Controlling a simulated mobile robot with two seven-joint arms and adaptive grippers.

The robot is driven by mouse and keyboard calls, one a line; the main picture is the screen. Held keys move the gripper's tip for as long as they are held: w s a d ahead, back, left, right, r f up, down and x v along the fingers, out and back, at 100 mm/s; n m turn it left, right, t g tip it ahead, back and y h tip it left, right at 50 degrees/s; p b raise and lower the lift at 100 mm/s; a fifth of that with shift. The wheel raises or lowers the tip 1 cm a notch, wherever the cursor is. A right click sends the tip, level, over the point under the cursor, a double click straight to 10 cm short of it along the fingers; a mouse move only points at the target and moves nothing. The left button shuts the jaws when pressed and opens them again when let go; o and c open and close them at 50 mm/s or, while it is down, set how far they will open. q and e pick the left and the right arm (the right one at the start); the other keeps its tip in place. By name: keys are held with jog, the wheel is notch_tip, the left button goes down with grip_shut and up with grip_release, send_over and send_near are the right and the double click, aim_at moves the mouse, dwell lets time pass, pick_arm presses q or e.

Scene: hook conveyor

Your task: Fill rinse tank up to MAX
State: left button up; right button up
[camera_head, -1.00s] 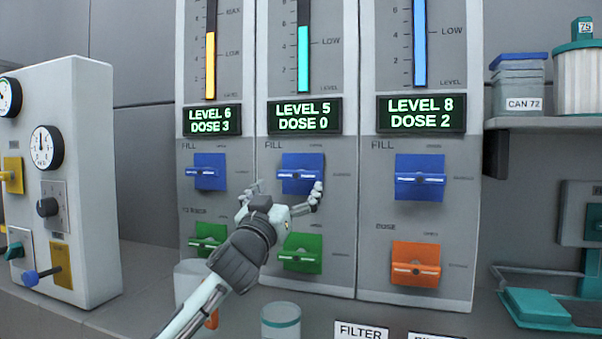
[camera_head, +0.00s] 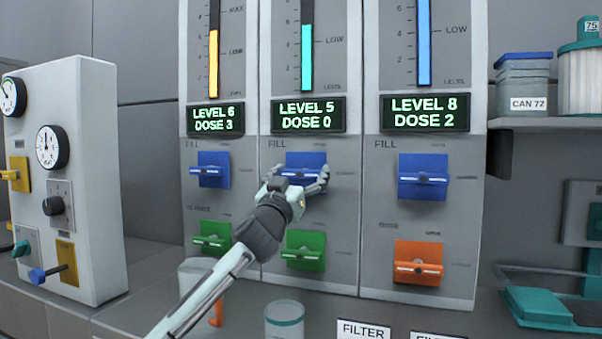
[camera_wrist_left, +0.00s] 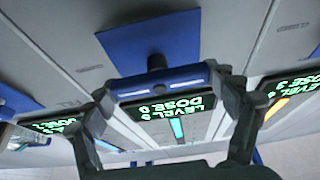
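The middle tank panel (camera_head: 345,200) has a teal level bar (camera_head: 307,58) and a display (camera_head: 308,115) reading LEVEL 5, DOSE 0. Its upper valve, marked FILL, has a blue plate (camera_head: 304,158) with a blue bar handle, largely hidden by my gripper in the head view. My left gripper (camera_head: 296,182) is in front of this handle. In the left wrist view, its spread fingers (camera_wrist_left: 165,100) stand at either end of the blue handle (camera_wrist_left: 160,83). I cannot tell whether they touch it. The word rinse is not clearly readable on any panel. My right gripper is not in view.
The left panel's display (camera_head: 211,117) reads LEVEL 6, DOSE 3; the right one's (camera_head: 424,112) reads LEVEL 8, DOSE 2. A green valve (camera_head: 303,250) sits below the middle blue one. A gauge box (camera_head: 85,190) stands left. Containers stand on the counter below.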

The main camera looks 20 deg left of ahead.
pick_arm(q)
jog(key=shift+c, duration=1.4)
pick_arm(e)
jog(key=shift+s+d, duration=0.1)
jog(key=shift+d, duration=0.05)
